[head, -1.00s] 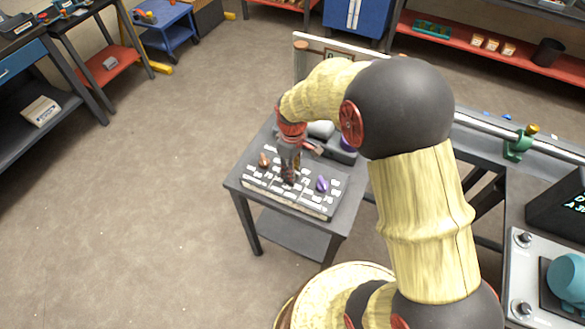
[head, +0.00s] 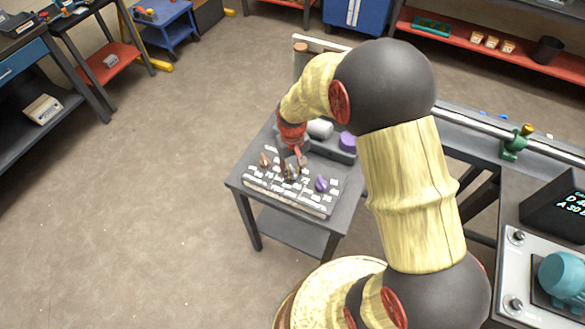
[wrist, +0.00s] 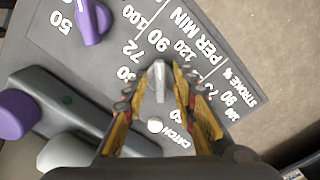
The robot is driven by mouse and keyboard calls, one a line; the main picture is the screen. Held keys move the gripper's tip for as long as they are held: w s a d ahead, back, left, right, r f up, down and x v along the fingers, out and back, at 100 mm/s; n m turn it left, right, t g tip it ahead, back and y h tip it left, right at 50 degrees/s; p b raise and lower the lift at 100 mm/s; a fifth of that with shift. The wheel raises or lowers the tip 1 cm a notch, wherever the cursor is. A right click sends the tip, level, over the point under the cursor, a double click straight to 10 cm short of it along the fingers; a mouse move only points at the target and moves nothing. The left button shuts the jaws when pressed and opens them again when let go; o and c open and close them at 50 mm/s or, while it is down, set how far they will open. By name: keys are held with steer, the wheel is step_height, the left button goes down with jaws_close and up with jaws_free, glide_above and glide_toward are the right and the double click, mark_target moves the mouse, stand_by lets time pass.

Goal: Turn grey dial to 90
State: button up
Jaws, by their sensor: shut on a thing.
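The grey dial (wrist: 159,84) stands on a dark panel (wrist: 225,60) with white numbers. In the wrist view my gripper (wrist: 155,90) is shut on the dial, one finger on each side. The dial's narrow end points up the picture, toward the 90 and 120 marks; I cannot tell exactly which it meets. In the head view my gripper (head: 291,172) is down at the middle of the panel (head: 290,200), and it mostly hides the dial.
A purple dial (wrist: 92,22) is beside the grey one, and a brown dial (head: 264,160) is at the panel's left. A dark holder (wrist: 75,115) with a purple cylinder (head: 348,142) and a white cylinder (head: 320,128) stands behind. Open floor (head: 130,230) is to the left.

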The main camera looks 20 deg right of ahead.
mark_target(292, 170)
stand_by(0.4)
steer(key=o, duration=1.2)
steer(key=shift+c, duration=0.2)
steer(key=shift+r, duration=0.1)
step_height(292, 170, up, 12)
steer(key=s+r+t+b, duration=0.2)
steer(key=s+r+t, duration=0.3)
steer(key=s+r, duration=1.1)
steer(key=shift+s+r+t, duration=0.3)
steer(key=shift+s+r, duration=0.1)
steer(key=shift+s, duration=1.9)
